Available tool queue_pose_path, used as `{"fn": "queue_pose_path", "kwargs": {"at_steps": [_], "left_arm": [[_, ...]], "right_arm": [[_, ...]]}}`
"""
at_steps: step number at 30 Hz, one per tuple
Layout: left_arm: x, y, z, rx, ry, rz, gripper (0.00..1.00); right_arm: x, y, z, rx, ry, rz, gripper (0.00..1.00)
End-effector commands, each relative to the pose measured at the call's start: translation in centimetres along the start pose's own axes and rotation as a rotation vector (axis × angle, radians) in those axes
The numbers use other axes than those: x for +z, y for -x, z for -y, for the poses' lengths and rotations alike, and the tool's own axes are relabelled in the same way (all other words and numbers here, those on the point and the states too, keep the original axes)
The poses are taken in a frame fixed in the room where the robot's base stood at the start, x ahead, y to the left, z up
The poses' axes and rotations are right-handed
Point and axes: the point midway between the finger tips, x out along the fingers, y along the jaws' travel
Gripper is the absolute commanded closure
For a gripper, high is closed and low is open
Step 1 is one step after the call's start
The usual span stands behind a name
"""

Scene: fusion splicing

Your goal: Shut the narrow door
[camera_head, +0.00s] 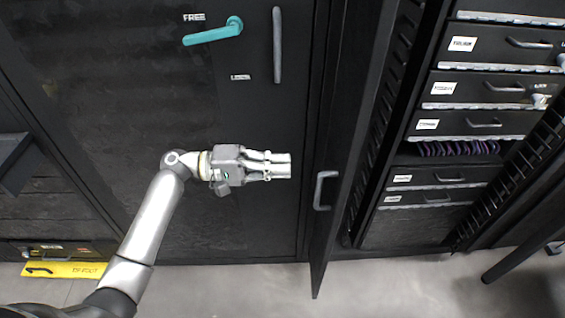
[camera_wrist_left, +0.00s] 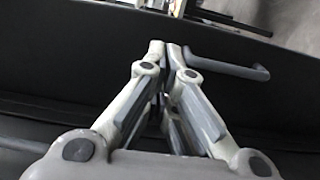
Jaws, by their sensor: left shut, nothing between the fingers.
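The narrow black door (camera_head: 340,130) stands open in the head view, seen nearly edge-on. It juts out towards me beside the open rack, with a grey bar handle (camera_head: 318,190) on its left-hand face. My left gripper (camera_head: 289,165) is shut and empty, to the left of the door and apart from the handle. In the left wrist view the closed fingertips (camera_wrist_left: 173,47) point at a dark panel, with the grey handle (camera_wrist_left: 228,66) just right of them. Whether the fingertips touch the panel cannot be told. My right gripper is not in view.
A wide black cabinet door with a teal lever (camera_head: 212,34) and a long grey handle (camera_head: 277,45) is on the left. The rack (camera_head: 470,135) with several labelled drawers is open on the right. Grey floor (camera_head: 390,285) is clear in front.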

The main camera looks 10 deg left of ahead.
Motion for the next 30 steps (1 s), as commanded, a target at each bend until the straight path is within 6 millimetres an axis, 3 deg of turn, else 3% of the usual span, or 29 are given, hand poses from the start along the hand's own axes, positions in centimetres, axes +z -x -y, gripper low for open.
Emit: {"fn": "queue_pose_path", "kwargs": {"at_steps": [9, 15, 21, 30], "left_arm": [[0.0, -6.9, -0.1, 0.001, 0.001, 0.000, 1.00], [-0.1, -9.8, 0.0, 0.000, 0.001, -0.002, 1.00], [-0.1, -10.9, 0.1, -0.001, 0.001, -0.002, 1.00], [-0.1, -10.9, 0.1, -0.002, 0.001, -0.003, 1.00]], "right_arm": [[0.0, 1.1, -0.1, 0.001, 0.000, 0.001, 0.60], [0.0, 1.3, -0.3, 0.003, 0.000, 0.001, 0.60], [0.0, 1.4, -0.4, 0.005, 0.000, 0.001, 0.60], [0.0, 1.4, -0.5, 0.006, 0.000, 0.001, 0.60]]}}
